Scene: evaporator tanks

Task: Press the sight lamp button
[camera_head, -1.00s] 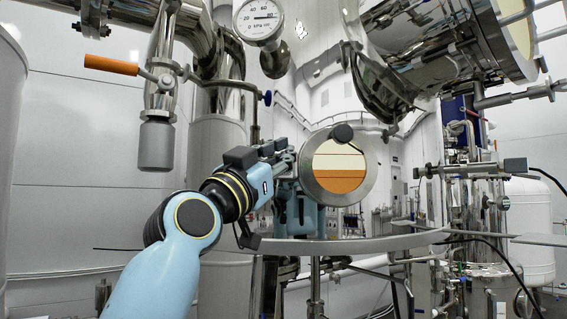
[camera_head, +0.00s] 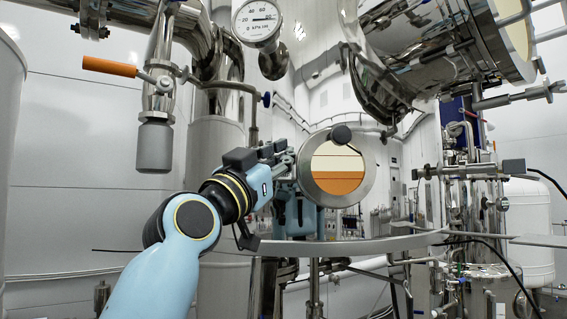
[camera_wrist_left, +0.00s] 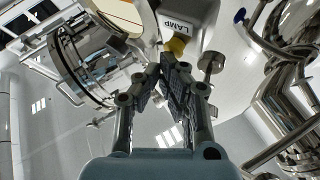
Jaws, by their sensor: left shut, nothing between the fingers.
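The round sight glass (camera_head: 337,169) in a steel ring is at the centre of the head view, with cream bands above orange ones. A dark round lamp housing (camera_head: 341,134) sits at its top edge. In the left wrist view a white LAMP label (camera_wrist_left: 178,22) is at the top, with a yellow button (camera_wrist_left: 178,46) just below it. My left gripper (camera_head: 287,159) is shut and empty, just left of the sight glass. Its fingertips (camera_wrist_left: 172,66) are right by the yellow button; I cannot tell whether they touch it. My right gripper is not in view.
A pressure gauge (camera_head: 258,21) hangs above. A valve with an orange handle (camera_head: 109,67) is at upper left. A large steel vessel (camera_head: 455,55) is at upper right. A flat grey rail (camera_head: 350,246) runs below the sight glass.

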